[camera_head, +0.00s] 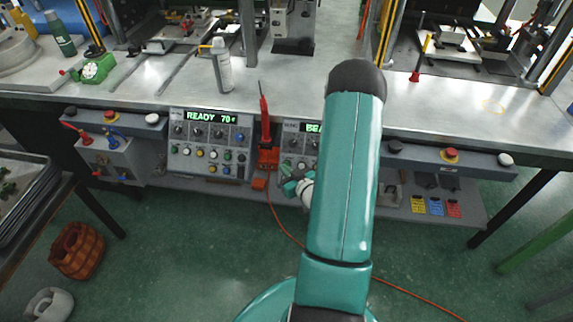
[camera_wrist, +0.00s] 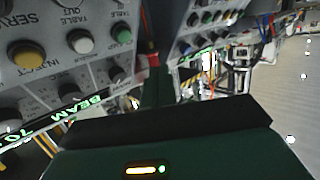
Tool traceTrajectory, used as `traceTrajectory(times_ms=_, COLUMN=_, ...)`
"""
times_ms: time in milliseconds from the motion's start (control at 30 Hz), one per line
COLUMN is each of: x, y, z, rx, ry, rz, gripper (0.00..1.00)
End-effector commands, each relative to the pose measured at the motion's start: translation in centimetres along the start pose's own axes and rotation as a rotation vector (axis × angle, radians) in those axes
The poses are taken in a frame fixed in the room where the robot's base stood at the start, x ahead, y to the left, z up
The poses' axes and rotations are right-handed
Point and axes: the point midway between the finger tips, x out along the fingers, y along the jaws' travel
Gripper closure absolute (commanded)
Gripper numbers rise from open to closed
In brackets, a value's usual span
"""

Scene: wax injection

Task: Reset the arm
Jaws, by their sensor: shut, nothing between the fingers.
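My teal arm rises through the middle of the head view and bends down on its far side. My gripper (camera_head: 290,187) shows to the left of the arm, low in front of the control panels under the bench edge. It is shut and empty. Its dark green and black body also fills the lower part of the wrist view, with a narrow finger part (camera_wrist: 158,88) pointing up. A grey control panel (camera_wrist: 88,70) with knobs and buttons is close on the left of the wrist view. My arm hides part of this panel in the head view.
The left panel (camera_head: 208,143) reads READY 70. A red soldering-type tool (camera_head: 265,122) stands in a red holder, its cable running along the floor. The metal bench (camera_head: 440,112) carries a spray can (camera_head: 221,68). An orange basket (camera_head: 77,250) stands on the floor at left.

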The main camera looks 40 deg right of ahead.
Motion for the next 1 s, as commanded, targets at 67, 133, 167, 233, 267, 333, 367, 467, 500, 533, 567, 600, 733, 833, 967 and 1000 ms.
traceTrajectory(times_ms=67, x=0.0, y=0.0, z=0.0, rx=0.0, ry=0.0, rz=0.0, gripper=1.0)
traceTrajectory(times_ms=133, x=0.0, y=0.0, z=0.0, rx=0.0, ry=0.0, rz=0.0, gripper=1.0)
traceTrajectory(times_ms=167, x=0.0, y=0.0, z=0.0, rx=0.0, ry=0.0, rz=0.0, gripper=1.0)
traceTrajectory(times_ms=233, x=0.0, y=0.0, z=0.0, rx=0.0, ry=0.0, rz=0.0, gripper=1.0)
traceTrajectory(times_ms=267, x=0.0, y=0.0, z=0.0, rx=0.0, ry=0.0, rz=0.0, gripper=1.0)
traceTrajectory(times_ms=333, x=0.0, y=0.0, z=0.0, rx=0.0, ry=0.0, rz=0.0, gripper=1.0)
traceTrajectory(times_ms=367, x=0.0, y=0.0, z=0.0, rx=0.0, ry=0.0, rz=0.0, gripper=1.0)
traceTrajectory(times_ms=467, x=0.0, y=0.0, z=0.0, rx=0.0, ry=0.0, rz=0.0, gripper=1.0)
traceTrajectory(times_ms=500, x=0.0, y=0.0, z=0.0, rx=0.0, ry=0.0, rz=0.0, gripper=1.0)
traceTrajectory(times_ms=533, x=0.0, y=0.0, z=0.0, rx=0.0, ry=0.0, rz=0.0, gripper=1.0)
traceTrajectory(times_ms=567, x=0.0, y=0.0, z=0.0, rx=0.0, ry=0.0, rz=0.0, gripper=1.0)
traceTrajectory(times_ms=600, x=0.0, y=0.0, z=0.0, rx=0.0, ry=0.0, rz=0.0, gripper=1.0)
traceTrajectory(times_ms=733, x=0.0, y=0.0, z=-0.1, rx=-0.001, ry=-0.001, rz=-0.001, gripper=1.0)
traceTrajectory(times_ms=833, x=0.4, y=-0.2, z=-0.7, rx=-0.016, ry=-0.016, rz=-0.003, gripper=1.0)
traceTrajectory(times_ms=967, x=1.5, y=-0.8, z=-3.2, rx=-0.069, ry=-0.076, rz=-0.006, gripper=1.0)
traceTrajectory(times_ms=1000, x=1.9, y=-1.2, z=-4.2, rx=-0.09, ry=-0.102, rz=-0.006, gripper=1.0)
